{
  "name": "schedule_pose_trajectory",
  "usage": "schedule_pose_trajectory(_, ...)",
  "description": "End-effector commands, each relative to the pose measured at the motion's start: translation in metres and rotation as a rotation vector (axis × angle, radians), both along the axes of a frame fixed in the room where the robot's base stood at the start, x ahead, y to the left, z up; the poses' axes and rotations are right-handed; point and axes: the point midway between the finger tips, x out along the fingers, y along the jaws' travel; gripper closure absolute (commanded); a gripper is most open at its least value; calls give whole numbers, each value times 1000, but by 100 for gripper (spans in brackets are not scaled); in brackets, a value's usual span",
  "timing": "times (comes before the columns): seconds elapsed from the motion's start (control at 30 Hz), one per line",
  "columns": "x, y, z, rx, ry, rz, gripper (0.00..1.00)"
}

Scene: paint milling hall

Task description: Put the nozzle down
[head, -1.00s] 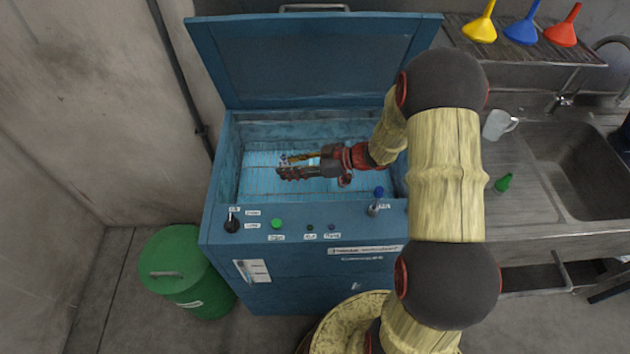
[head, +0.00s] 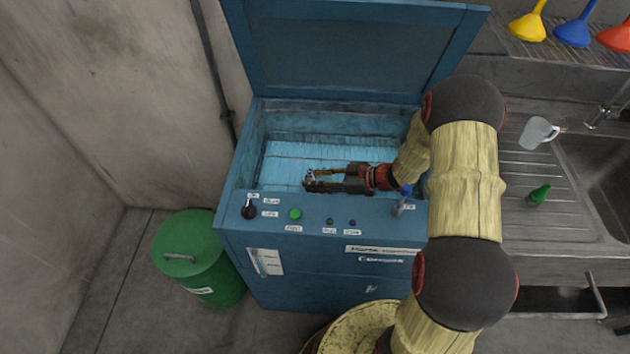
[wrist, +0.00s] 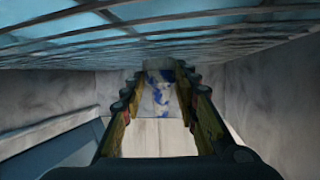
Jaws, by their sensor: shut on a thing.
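My gripper (head: 309,180) is over the open basin of the blue cabinet (head: 330,262), close to the basin's front edge. It points left in the head view. Its fingers also show in the wrist view (wrist: 160,78), shut on a small whitish thing with blue stains, which I take to be the nozzle (wrist: 158,95). In the head view only a small bit of it shows at the fingertips. The light-blue slatted grate (head: 310,152) lies in the basin and appears along the top of the wrist view. I cannot tell whether the nozzle touches anything below.
The raised lid (head: 350,50) stands behind the basin. A blue-topped fitting (head: 404,200) stands on the front ledge near my arm. A green bin (head: 195,235) is at left. The sink counter (head: 560,226) at right holds a jug (head: 537,133) and a green item (head: 540,194).

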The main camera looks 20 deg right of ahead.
Motion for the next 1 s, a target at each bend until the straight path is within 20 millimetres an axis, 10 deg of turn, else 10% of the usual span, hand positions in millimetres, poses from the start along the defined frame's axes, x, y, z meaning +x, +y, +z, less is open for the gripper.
schedule_pose_trajectory(0.23, 0, 0, -3, 1, 1, 0, 95)
schedule_pose_trajectory(0.27, 0, 0, -2, 0, 0, 0, 68)
schedule_pose_trajectory(0.53, 0, 0, -2, 0, 0, 0, 53)
schedule_pose_trajectory(1.0, -4, -8, 6, -1, 1, -2, 52)
